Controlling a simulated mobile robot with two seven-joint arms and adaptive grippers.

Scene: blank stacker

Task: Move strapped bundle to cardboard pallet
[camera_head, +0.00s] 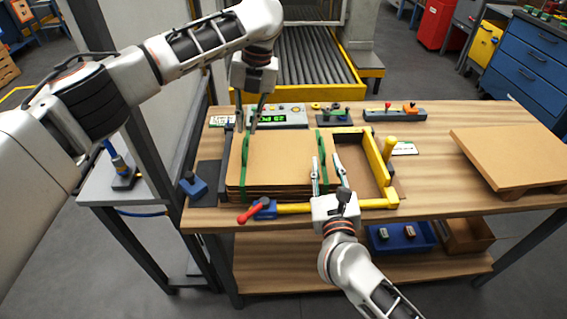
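The strapped bundle (285,165) is a flat stack of brown cardboard sheets in a yellow-framed fixture on the wooden workbench. A green strap (245,160) crosses it near its left end, and another green strap (323,175) crosses near its right end. My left gripper (246,128) is open, pointing down at the bundle's far left corner by the left strap. My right gripper (326,160) is open, with its fingers around the right strap's area. Whether either gripper touches a strap is unclear. The cardboard pallet (510,155) lies bare at the bench's right end.
A red-handled clamp (256,210) is at the front. A box with a green display (280,116) and small tools line the back. Bench surface before the pallet is clear.

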